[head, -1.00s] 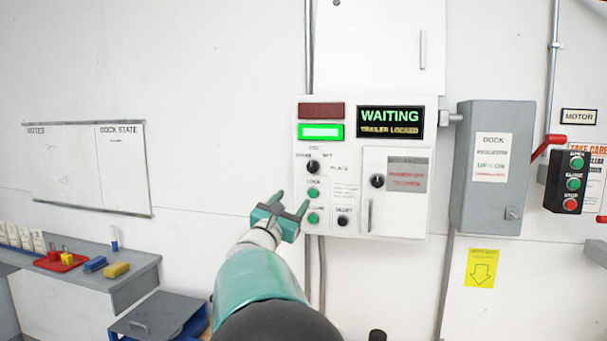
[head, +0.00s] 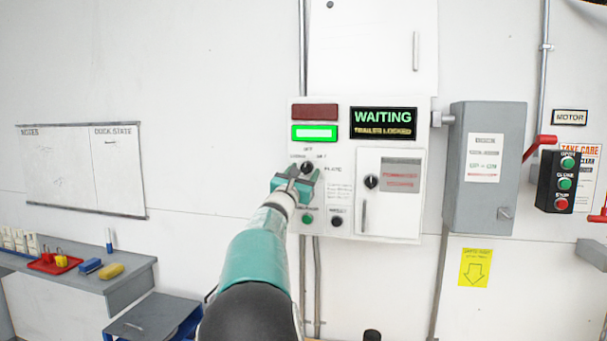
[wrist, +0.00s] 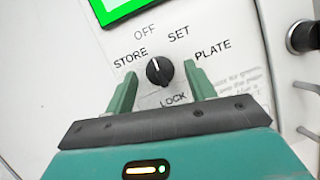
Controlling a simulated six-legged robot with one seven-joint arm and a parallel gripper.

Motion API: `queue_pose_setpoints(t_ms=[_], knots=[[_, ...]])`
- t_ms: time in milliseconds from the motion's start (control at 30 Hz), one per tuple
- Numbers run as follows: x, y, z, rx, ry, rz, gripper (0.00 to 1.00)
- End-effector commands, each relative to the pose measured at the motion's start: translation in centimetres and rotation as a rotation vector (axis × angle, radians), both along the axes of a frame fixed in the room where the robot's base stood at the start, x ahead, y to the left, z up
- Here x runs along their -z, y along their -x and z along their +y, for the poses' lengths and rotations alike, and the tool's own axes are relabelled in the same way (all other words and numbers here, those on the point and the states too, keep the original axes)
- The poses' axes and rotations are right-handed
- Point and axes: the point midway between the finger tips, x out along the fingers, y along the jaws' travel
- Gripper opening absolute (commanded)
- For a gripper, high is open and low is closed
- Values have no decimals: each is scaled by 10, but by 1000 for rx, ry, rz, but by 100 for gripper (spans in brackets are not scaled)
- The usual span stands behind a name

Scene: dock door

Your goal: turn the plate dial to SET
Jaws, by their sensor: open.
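The plate dial (wrist: 159,71) is a round black knob with a white pointer line on the white control panel (head: 328,228). In the wrist view the words STORE, OFF and SET stand around its top, with PLATE to the right. Its pointer leans slightly left of straight up, near OFF, between STORE and SET. In the head view the dial (head: 307,168) shows just above my gripper (head: 297,178). My gripper (wrist: 157,88) is open, one finger on each side of the dial's lower part. I cannot tell if the fingers touch it.
A green lamp (head: 315,132) is lit above the dial, and a display (head: 384,123) reads WAITING, TRAILER LOCKED. Another black knob (head: 371,182) sits on a small door to the right. Buttons sit below the dial. A grey box (head: 487,165) stands further right.

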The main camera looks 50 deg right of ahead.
Motion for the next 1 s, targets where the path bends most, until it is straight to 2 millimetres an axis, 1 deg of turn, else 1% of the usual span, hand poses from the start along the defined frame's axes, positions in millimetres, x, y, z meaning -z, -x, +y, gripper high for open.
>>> queue_pose_setpoints(t_ms=[267,300,467,500,533,1000], knots=[[-1,-1,-3,0,0,0,55],[-1,-1,-3,0,0,0,53],[-1,-1,-3,0,0,0,21],[-1,-1,-3,0,0,0,13],[-1,-1,-3,0,0,0,10],[-1,-1,-3,0,-3,-6,10]])
